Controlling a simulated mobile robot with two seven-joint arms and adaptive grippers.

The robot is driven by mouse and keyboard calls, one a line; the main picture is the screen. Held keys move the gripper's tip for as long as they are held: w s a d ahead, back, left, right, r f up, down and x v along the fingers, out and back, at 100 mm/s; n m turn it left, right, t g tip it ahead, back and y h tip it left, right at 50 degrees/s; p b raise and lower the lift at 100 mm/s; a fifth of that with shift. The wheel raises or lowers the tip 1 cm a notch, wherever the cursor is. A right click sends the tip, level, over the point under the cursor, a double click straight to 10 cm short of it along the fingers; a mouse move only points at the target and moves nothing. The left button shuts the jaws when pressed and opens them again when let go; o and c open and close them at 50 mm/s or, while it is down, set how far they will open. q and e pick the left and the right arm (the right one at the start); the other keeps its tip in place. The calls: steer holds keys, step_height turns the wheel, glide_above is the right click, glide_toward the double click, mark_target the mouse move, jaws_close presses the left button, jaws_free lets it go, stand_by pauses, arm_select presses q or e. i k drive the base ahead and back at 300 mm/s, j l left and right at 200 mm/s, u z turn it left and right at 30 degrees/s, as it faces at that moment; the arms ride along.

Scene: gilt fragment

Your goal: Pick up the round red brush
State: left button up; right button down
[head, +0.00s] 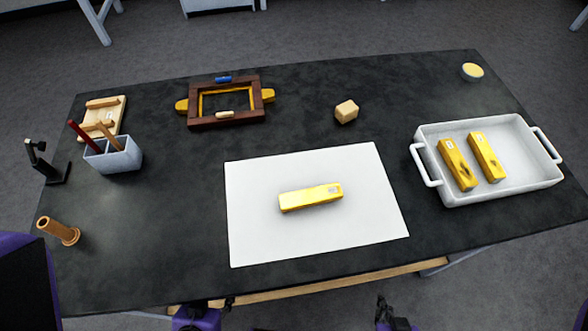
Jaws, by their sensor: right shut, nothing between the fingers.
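A thin dark red handle (82,135), which looks like the red brush, leans out of a pale grey square cup (118,158) at the left of the dark table. Its lower end is hidden inside the cup, so I cannot see whether it is round. A tan handle (107,134) stands in the same cup. My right gripper (383,304) is at the bottom edge, in front of the table, shut and empty, far from the cup. My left gripper (206,304) shows partly at the bottom edge, also apart from the cup; its jaw state is unclear.
A yellow bar (305,199) lies on a white sheet (260,238). A white tray (510,187) with two yellow bars is at right. A wooden frame (228,119), a small block (346,111), a black stand (52,173) and a brown cylinder (60,231) also sit on the table (180,220).

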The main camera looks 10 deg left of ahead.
mark_target(75, 126)
steer(key=k+j+u, duration=0.1)
steer(key=j+u, duration=0.55)
steer(key=k+j+u, duration=0.1)
steer(key=j+u, duration=0.25)
steer(key=k+l+z, duration=0.1)
steer(key=l, duration=0.25)
steer(key=k+l+z, duration=0.25)
steer(key=l, duration=0.4)
steer(key=k+l+z, duration=0.15)
steer(key=l, duration=0.2)
